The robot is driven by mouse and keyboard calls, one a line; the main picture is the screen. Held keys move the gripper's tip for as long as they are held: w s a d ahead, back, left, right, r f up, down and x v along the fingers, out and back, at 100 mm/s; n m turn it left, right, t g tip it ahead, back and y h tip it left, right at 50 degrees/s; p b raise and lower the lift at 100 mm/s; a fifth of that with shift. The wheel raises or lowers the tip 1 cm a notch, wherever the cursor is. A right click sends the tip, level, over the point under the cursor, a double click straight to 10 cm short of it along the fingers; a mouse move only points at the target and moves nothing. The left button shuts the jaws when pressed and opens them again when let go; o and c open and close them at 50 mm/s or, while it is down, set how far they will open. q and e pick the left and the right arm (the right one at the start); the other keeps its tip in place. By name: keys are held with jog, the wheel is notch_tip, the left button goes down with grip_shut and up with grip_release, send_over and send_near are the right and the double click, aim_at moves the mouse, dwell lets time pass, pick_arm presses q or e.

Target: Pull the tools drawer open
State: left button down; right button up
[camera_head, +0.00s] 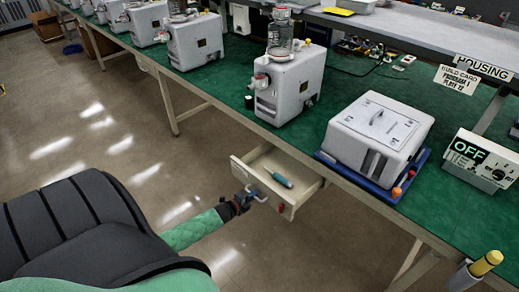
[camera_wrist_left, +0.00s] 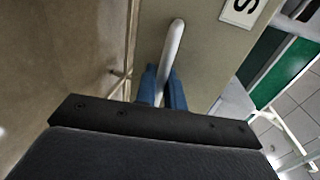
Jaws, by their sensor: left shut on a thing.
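The tools drawer (camera_head: 290,206) hangs under the green workbench and stands open, pulled out toward me. A blue-handled tool (camera_head: 282,180) lies inside it. My left gripper (camera_head: 250,194) is at the drawer's front, shut on the curved metal handle. In the left wrist view the blue fingers of my left gripper (camera_wrist_left: 162,88) close around the pale handle bar (camera_wrist_left: 174,42). Part of a white label (camera_wrist_left: 243,10) shows on the drawer front (camera_wrist_left: 208,45) there. My right gripper is not in view.
The green bench top (camera_head: 235,84) carries a white canister machine (camera_head: 290,85), a white box unit (camera_head: 377,132) on a blue tray, and a control box with an OFF sign (camera_head: 468,152). A yellow-topped cylinder (camera_head: 486,263) stands at the lower right.

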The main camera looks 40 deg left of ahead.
pick_arm(q)
jog(key=shift+s, duration=0.5)
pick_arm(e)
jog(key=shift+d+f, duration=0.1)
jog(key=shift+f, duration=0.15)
pick_arm(q)
jog(key=c, duration=1.9)
grip_release()
jog(key=shift+s, duration=0.1)
